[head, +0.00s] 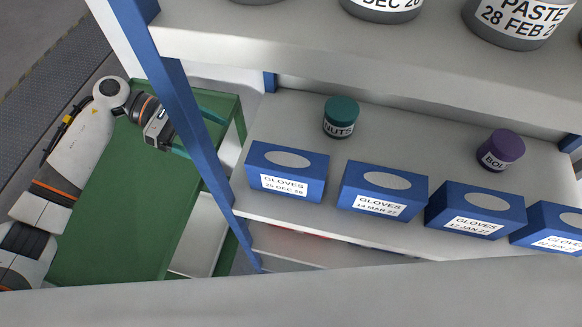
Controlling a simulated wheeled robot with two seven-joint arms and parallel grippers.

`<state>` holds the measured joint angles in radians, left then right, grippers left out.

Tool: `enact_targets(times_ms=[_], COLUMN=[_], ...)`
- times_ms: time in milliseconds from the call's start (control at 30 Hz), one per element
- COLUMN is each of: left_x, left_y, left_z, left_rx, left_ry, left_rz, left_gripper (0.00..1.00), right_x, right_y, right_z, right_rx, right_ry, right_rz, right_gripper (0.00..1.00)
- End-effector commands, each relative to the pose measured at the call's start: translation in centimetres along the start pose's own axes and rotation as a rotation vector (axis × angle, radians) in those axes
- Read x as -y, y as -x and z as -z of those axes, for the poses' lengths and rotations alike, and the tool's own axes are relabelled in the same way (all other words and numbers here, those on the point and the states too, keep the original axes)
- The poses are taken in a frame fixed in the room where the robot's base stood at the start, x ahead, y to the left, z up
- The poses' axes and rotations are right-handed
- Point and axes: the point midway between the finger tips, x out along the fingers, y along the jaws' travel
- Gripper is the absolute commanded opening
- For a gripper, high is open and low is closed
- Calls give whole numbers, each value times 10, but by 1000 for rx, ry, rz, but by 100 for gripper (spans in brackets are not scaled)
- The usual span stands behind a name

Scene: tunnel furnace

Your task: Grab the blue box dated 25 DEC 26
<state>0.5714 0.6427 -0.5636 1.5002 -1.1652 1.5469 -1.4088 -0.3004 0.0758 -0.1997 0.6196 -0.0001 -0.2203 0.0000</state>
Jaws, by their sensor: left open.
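The blue glove box labelled GLOVES 25 DEC 26 (288,172) stands at the left end of a row of blue boxes on the grey shelf, near its front edge. My left gripper (197,134) is open, with dark teal fingers. It is to the left of the box, beyond the blue shelf post, and apart from the box. The post hides part of the gripper. Nothing shows between its fingers. My right gripper is not in view.
Other blue glove boxes (383,190) stand to the right. A teal-lidded NUTS jar (340,117) and a purple-lidded jar (500,150) stand behind. The blue post (190,125) separates my left gripper from the shelf. A green cart (120,215) is below my left arm.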

Motion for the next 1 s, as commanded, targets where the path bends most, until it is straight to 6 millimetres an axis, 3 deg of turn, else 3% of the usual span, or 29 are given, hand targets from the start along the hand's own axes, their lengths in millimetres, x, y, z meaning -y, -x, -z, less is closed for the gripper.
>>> enact_targets(times_ms=[33,300,667,1000], left_x=[-1,-1,-1,-1], left_y=[-8,-61,-92,-140], left_z=[11,32,43,41], left_rx=[-4,-4,-3,-1], left_ry=[-1,0,-1,3], left_rz=[-3,-3,-3,-1], left_gripper=[80,80,80,80], right_x=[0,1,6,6], right_y=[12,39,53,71], right_z=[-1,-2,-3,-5], right_rx=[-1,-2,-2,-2], right_ry=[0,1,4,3], right_rz=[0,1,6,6], right_gripper=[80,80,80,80])
